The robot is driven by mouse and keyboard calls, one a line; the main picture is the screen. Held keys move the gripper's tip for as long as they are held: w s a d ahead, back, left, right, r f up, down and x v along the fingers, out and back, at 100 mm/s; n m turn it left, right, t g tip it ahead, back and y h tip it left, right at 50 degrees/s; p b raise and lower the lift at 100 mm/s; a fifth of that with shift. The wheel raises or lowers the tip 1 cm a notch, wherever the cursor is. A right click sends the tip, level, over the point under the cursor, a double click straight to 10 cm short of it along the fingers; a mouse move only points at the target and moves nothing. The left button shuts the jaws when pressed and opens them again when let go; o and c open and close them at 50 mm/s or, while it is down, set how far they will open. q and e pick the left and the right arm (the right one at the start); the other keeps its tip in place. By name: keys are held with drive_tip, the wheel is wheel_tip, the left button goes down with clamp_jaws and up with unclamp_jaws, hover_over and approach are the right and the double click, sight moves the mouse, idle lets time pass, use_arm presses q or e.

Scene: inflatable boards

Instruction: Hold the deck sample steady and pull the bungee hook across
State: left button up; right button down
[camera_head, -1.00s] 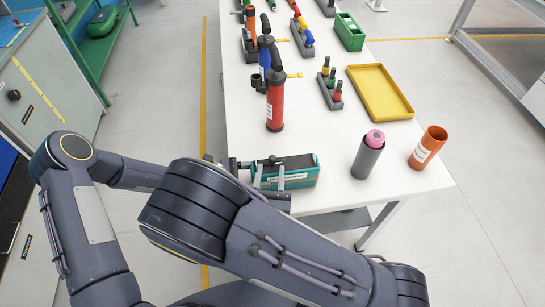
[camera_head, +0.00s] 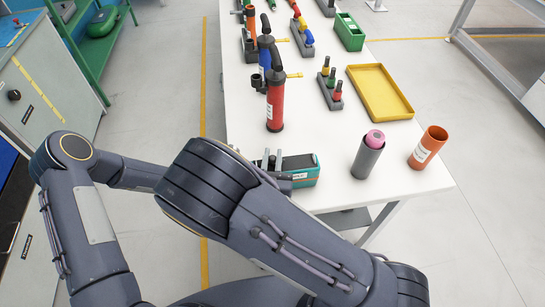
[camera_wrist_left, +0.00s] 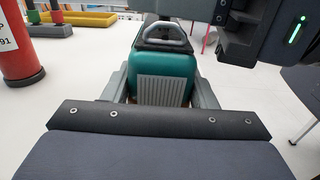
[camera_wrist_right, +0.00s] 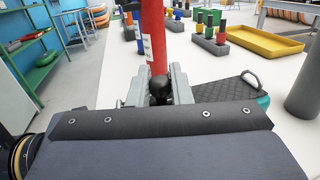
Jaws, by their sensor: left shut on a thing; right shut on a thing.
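The deck sample (camera_head: 306,177) is a teal block with a black textured top, lying at the table's near left edge. My left gripper (camera_wrist_left: 162,88) is shut on its end in the left wrist view; in the head view my right arm hides that grip. A metal loop (camera_wrist_left: 165,33) stands on the sample's top; it also shows in the right wrist view (camera_wrist_right: 250,80). My right gripper (camera_head: 277,162) is over the sample's left part, shut on a black knob (camera_wrist_right: 160,86), seemingly the bungee hook's handle. The hook itself and any cord are hidden.
A red pump (camera_head: 275,105) stands close behind the sample. A grey cup with a pink roll (camera_head: 368,157) and an orange cup (camera_head: 428,147) stand to the right. A yellow tray (camera_head: 380,92) lies farther back. The white table between them is clear.

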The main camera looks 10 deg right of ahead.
sight(303, 162)
drive_tip(key=shift+d, duration=0.1)
drive_tip(key=d, duration=0.8)
drive_tip(key=shift+d, duration=0.15)
drive_tip(key=c, duration=1.3)
unclamp_jaws()
drive_tip(key=shift+c, duration=0.2)
use_arm(q)
drive_tip(key=shift+f, duration=0.1)
use_arm(e)
drive_tip(key=shift+s, duration=0.1)
drive_tip(key=v, duration=1.2)
